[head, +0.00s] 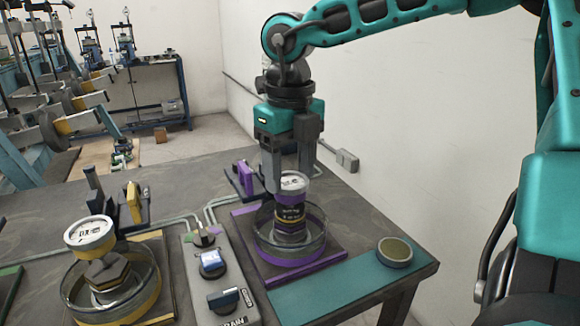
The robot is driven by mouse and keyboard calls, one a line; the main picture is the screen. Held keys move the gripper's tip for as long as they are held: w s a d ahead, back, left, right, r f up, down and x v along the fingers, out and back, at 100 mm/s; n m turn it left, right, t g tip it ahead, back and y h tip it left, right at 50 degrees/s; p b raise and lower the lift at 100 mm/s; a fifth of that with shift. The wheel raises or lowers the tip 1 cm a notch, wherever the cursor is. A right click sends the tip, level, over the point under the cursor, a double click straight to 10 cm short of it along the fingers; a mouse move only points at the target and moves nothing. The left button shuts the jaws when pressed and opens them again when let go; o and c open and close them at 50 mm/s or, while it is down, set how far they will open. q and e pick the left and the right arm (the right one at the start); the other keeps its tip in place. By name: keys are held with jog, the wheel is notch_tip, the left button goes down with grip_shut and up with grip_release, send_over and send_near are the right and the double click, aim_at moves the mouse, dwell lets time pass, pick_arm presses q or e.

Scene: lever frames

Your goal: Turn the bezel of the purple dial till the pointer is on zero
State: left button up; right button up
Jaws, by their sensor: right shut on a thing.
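The purple dial (291,197) is at the right of the table, with a white face and a dark, purple-banded body. It stands upright within a clear round dish (262,240) on a purple-edged base. My right gripper (289,180) reaches down from above, with one finger on each side of the dial's top, and is shut on its bezel. The fingers cover part of the rim. The face is seen too obliquely and too small to tell where the pointer stands. My left gripper is not in view.
A yellow dial (90,233) stands in another dish at the left. Between them is a grey control box (237,308) with knobs. A purple block (246,180) stands behind the purple dial. A small round cup (395,250) sits on a teal mat (335,296) at the right corner.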

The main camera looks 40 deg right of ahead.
jog(key=n, duration=0.3)
jog(key=shift+n+b, duration=0.3)
jog(key=shift+b, duration=0.1)
jog(key=n, duration=0.3)
jog(key=shift+n, duration=0.3)
jog(key=n, duration=0.3)
jog(key=shift+r, duration=0.1)
jog(key=shift+n, duration=1.8)
jog(key=o, duration=1.1)
jog(key=shift+c, duration=0.2)
